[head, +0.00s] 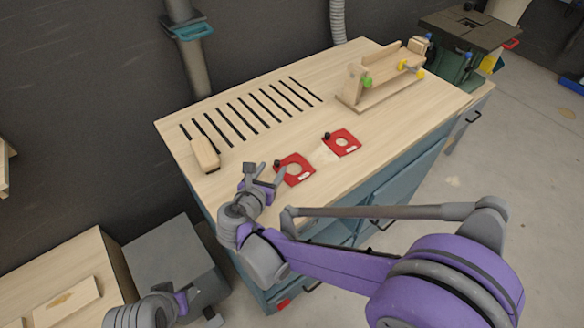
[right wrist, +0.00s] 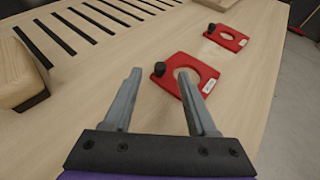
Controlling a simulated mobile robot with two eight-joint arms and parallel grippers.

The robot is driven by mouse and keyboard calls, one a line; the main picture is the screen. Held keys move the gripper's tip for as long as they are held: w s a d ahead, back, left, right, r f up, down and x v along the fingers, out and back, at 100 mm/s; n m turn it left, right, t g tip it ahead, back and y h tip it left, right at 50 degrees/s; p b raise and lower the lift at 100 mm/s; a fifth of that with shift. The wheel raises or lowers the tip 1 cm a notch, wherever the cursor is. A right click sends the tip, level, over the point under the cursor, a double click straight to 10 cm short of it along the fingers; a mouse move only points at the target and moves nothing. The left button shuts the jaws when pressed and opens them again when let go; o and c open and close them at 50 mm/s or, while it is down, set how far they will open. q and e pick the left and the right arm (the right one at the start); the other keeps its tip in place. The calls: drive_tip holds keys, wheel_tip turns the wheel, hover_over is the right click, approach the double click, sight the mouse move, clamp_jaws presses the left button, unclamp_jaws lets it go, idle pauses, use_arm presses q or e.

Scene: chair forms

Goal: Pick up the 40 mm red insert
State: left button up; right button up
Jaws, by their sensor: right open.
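Two flat red inserts lie on the workbench, each with a round hole, a black knob and a small white label. The nearer insert (head: 291,158) also shows in the right wrist view (right wrist: 188,59); the farther insert (head: 342,132) is beyond it to the right (right wrist: 231,28). I cannot read the labels, so I cannot tell which is 40 mm. My right gripper (head: 264,173) is open and empty, above the bench just left of the nearer insert. In the right wrist view (right wrist: 160,74) its right finger overlaps that insert. My left gripper (head: 198,304) is low at the bottom left, its jaws unclear.
The wooden workbench (head: 240,110) has a row of black slots at the back left. A wooden block (head: 205,153) lies at its left end. A wooden fixture (head: 375,87) with green and yellow knobs stands at the right. Bare bench surrounds the inserts.

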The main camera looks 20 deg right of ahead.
sight(277, 163)
drive_tip(key=x, duration=0.4)
clamp_jaws()
